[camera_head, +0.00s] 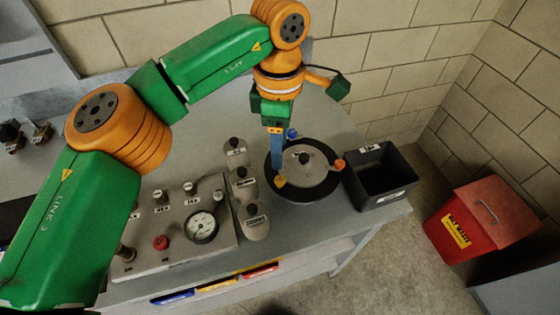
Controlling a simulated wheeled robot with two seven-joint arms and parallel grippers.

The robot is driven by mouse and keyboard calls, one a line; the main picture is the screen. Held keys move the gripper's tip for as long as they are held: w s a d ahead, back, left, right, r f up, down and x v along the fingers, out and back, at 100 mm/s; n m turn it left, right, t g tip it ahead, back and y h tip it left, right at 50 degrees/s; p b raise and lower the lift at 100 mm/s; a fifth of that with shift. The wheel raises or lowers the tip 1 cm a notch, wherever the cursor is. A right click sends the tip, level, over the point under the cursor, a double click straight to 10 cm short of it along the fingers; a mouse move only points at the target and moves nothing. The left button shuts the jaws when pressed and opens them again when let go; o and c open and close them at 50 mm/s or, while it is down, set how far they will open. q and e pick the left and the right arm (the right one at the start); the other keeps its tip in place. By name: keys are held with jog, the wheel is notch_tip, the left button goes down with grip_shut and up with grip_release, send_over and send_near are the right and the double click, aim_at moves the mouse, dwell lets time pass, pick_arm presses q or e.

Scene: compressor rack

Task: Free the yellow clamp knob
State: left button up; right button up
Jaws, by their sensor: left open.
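The yellow clamp knob (280,182) sits on the near left rim of a round black vessel (296,196) with a grey lid (318,172). My left gripper (277,170) points down from above, its blue fingers just behind the yellow knob in the picture. It is open; I cannot tell whether it touches the knob. A blue knob (292,134) is at the far rim and an orange knob (340,164) at the right rim. A dark knob (303,158) stands at the lid's centre. My right gripper is not in view.
A black open bin (384,190) stands right of the vessel. Left are several grey dark-topped units (252,222) and a panel with a gauge (202,226) and red button (160,242). A red box (470,232) is on the floor. A block wall is behind.

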aim_at(280, 179)
pick_arm(q)
jog(key=shift+s+f+b, duration=0.1)
jog(key=shift+f+b, duration=0.2)
jog(key=shift+f, duration=0.4)
jog(key=shift+s, duration=0.3)
notch_tip(280, 179, down, 6)
jog(key=shift+r+p, duration=0.25)
jog(key=shift+p, duration=0.5)
jog(key=shift+f, duration=0.55)
jog(key=shift+s, duration=0.15)
jog(key=shift+c, duration=0.2)
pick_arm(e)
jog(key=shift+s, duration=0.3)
pick_arm(q)
grip_shut()
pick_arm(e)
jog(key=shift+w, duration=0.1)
